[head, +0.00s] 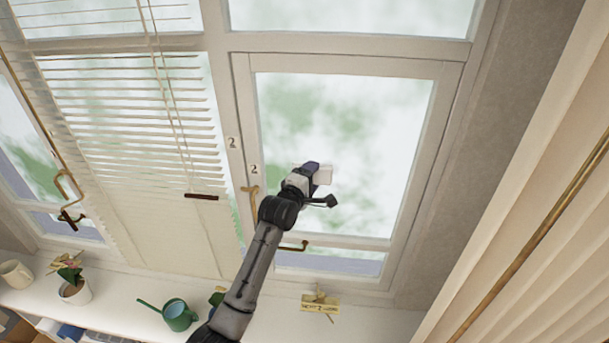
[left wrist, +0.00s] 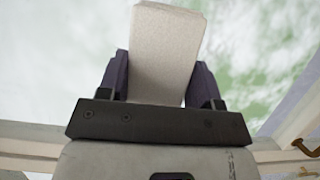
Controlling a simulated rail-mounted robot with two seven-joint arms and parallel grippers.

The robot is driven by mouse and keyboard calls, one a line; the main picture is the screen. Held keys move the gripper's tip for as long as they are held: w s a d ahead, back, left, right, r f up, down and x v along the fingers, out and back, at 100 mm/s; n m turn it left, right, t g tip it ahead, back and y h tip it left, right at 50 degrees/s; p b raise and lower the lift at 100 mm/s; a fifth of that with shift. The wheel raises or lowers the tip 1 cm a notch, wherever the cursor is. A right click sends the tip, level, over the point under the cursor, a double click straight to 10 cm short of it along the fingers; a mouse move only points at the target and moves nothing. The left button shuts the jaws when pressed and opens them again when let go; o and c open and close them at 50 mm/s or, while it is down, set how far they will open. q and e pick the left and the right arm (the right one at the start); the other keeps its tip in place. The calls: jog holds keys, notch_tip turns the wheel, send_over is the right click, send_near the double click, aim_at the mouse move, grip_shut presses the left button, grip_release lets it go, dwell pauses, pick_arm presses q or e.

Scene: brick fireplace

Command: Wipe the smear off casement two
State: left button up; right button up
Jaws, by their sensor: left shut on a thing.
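Casement two (head: 448,95) is the pale-framed window at centre right in the head view, with a "2" on the frame at its left. Its pane (head: 385,180) shows blurred green and white; I cannot tell a smear from the view outside. My left gripper (head: 318,172) is in front of the pane's lower middle. It is shut on a white block (left wrist: 166,45), which looks like a sponge or eraser. The block stands out between the two dark fingers in the left wrist view. I cannot tell whether it touches the glass. My right gripper is not in view.
A brass handle (head: 250,190) is on the casement's left side, and a stay (head: 292,247) at its bottom. Blinds (head: 130,110) hang left. The sill holds a mug (head: 15,273), potted plant (head: 75,291), green watering can (head: 177,315) and small sign (head: 320,303). A pleated curtain (head: 520,230) hangs right.

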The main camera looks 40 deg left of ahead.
aim_at(326, 178)
pick_arm(q)
jog(key=shift+w+d+p, duration=0.3)
jog(key=shift+w+d, duration=0.25)
jog(key=shift+d, duration=0.4)
jog(key=shift+w+d+p, duration=0.25)
jog(key=shift+w+d, duration=0.25)
jog(key=shift+d, duration=0.4)
jog(key=shift+w+d, duration=0.5)
jog(key=shift+d, duration=0.3)
jog(key=shift+w+d, duration=0.5)
jog(key=shift+d, duration=0.25)
jog(key=shift+w+d+p, duration=0.2)
jog(key=shift+w+d, duration=0.25)
jog(key=shift+d, duration=0.25)
jog(key=shift+w+d+p, duration=0.2)
jog(key=shift+w+d, duration=0.2)
jog(key=shift+d, duration=0.3)
jog(key=shift+s+d+r+p, duration=0.2)
jog(key=shift+s+d+p, duration=0.05)
jog(key=shift+s+p, duration=0.35)
jog(key=s+d, duration=0.1)
jog(key=s, duration=0.1)
jog(key=s+d+p, duration=0.1)
jog(key=s, duration=0.1)
jog(key=shift+d+f, duration=0.15)
jog(key=shift+d, duration=0.05)
